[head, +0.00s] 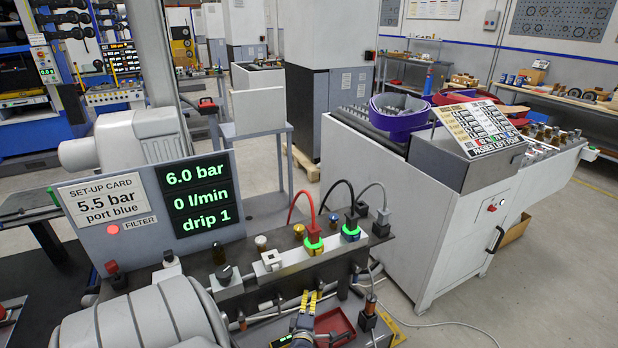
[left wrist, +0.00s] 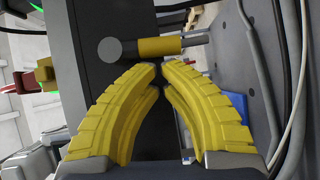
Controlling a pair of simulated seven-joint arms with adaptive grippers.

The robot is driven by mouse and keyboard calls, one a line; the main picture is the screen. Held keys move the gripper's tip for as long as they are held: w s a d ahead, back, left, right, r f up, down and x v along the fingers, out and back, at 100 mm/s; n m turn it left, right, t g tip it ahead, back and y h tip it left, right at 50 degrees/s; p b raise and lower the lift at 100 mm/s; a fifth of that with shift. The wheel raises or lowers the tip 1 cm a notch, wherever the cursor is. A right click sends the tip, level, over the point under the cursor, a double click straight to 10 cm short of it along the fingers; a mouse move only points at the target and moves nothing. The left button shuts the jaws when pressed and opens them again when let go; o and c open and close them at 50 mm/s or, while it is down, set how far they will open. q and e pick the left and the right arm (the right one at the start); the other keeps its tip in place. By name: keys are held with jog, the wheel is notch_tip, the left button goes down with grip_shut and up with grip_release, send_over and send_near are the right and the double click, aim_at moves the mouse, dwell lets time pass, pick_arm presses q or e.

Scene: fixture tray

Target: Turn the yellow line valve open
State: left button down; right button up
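My left gripper (head: 308,298) is at the front of the grey manifold (head: 325,262), below its top row of fittings. Its two yellow fingers fill the left wrist view (left wrist: 161,65), tips almost together with nothing between them. Just beyond the tips lies a yellow cylinder (left wrist: 160,47) with a round grey end on its left and a grey stem on its right. It may be the yellow line valve; I cannot tell if the fingers touch it. I cannot pick it out surely in the head view. My right gripper is not in view.
A panel (head: 203,198) reads 6.0 bar, 0 l/min, drip 1, beside a card (head: 108,210) reading 5.5 bar, port blue. Red and dark hoses rise from green-ringed ports (head: 314,246). A red tray (head: 336,326) lies close beside the gripper. A white cabinet (head: 440,210) stands right.

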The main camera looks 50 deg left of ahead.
pick_arm(q)
jog(key=shift+w, duration=0.1)
jog(key=shift+w+d+f, duration=0.1)
jog(key=shift+w+f, duration=0.1)
jog(key=shift+w, duration=0.4)
